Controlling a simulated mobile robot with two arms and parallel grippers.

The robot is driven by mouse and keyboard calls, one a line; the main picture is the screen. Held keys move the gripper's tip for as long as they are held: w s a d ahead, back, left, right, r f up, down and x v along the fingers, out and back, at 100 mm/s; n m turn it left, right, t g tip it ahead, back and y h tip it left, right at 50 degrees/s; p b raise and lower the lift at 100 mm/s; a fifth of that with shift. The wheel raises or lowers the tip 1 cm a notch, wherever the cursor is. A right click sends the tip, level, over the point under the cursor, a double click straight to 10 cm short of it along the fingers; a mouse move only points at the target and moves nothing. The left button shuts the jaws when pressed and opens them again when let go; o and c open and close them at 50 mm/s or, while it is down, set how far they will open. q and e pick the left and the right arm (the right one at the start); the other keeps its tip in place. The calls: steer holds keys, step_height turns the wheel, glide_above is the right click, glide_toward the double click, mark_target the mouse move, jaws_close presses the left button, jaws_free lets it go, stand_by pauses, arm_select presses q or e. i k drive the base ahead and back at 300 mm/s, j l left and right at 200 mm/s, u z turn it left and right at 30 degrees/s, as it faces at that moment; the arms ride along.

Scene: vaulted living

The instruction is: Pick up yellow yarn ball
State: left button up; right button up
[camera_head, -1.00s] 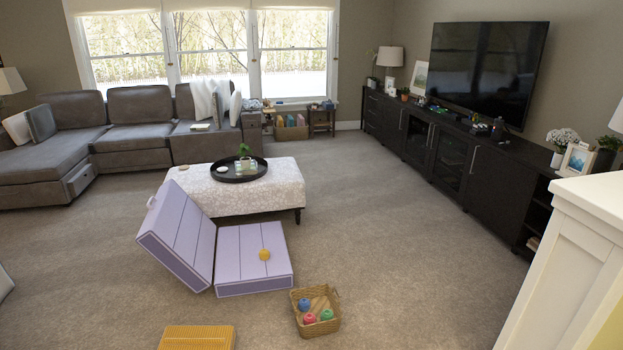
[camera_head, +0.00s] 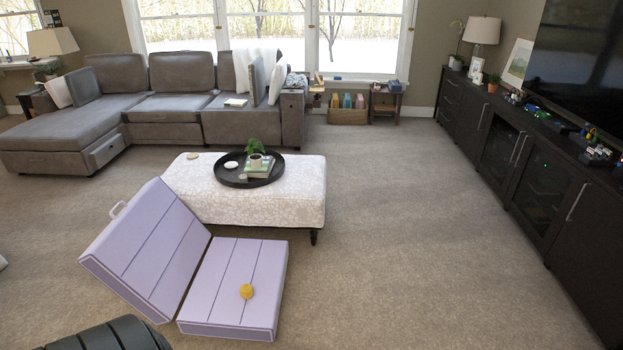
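The yellow yarn ball (camera_head: 246,291) rests on the flat half of a purple folding mat (camera_head: 222,304), near the middle of that half. The mat's other half (camera_head: 150,245) leans up at a slant to the left, with a white handle at its top edge. Neither of my grippers shows in the head view, so nothing is seen touching the ball.
A white patterned ottoman (camera_head: 190,187) with a black tray (camera_head: 228,178) stands just behind the mat. A grey sofa (camera_head: 155,112) lies at the back left. A dark media cabinet (camera_head: 490,150) runs along the right. The carpet (camera_head: 400,240) right of the mat is clear.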

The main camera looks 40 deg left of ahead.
mark_target(247, 290)
steer(key=i+u, duration=0.15)
steer(key=i, duration=0.45)
steer(key=i+u, duration=0.15)
steer(key=i, duration=0.45)
steer(key=i+l+u, duration=0.2)
steer(key=i, duration=0.35)
steer(key=i+l+u, duration=0.15)
steer(key=i, duration=0.45)
